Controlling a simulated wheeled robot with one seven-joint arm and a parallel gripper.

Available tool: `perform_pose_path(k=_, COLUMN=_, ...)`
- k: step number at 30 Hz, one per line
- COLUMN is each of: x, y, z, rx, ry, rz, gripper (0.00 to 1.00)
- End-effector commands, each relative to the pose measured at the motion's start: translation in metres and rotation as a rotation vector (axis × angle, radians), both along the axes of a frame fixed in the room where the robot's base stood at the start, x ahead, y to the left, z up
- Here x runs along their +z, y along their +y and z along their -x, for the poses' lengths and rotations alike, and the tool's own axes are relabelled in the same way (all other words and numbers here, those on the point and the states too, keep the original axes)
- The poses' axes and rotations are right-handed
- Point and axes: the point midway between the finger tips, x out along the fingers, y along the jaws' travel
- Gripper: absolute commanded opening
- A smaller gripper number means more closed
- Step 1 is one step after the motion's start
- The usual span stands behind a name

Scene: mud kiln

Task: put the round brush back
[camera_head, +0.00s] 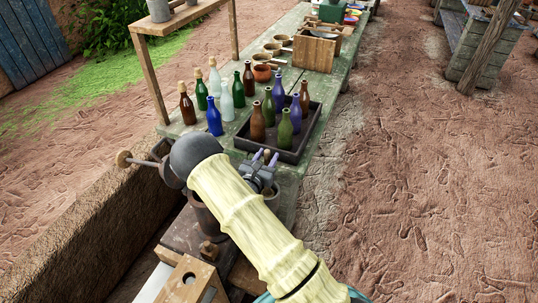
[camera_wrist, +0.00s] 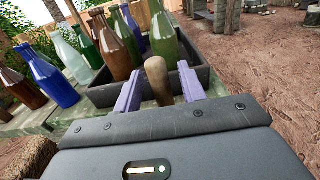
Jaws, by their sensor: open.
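My gripper (camera_head: 265,156) is open above the near end of the green table, just short of the black tray. In the wrist view, a wooden handle (camera_wrist: 158,82) with a rounded top stands upright between its two purple fingers, with gaps on both sides. Its lower part is hidden behind the gripper body. It looks like a tool handle, but I cannot tell whether it is the round brush, as no bristles show. A rounded vessel (camera_head: 273,194) shows partly beside the gripper in the head view.
A black tray (camera_head: 262,152) of bottles lies just beyond my gripper. Several loose bottles, some corked, stand left of it, including a blue bottle (camera_head: 214,118). Farther back are bowls and a wooden box (camera_head: 314,54). A wooden frame (camera_head: 150,80) rises at the left; open ground lies right.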

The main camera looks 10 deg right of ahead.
Motion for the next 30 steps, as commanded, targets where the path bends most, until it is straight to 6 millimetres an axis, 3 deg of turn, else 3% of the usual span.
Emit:
perform_pose_path(k=15, x=-0.001, y=0.055, z=0.076, rx=0.002, ry=0.002, rz=0.001, gripper=0.40)
perform_pose_path(k=30, x=0.000, y=0.059, z=0.082, rx=0.000, ry=0.001, rz=0.001, gripper=0.40)
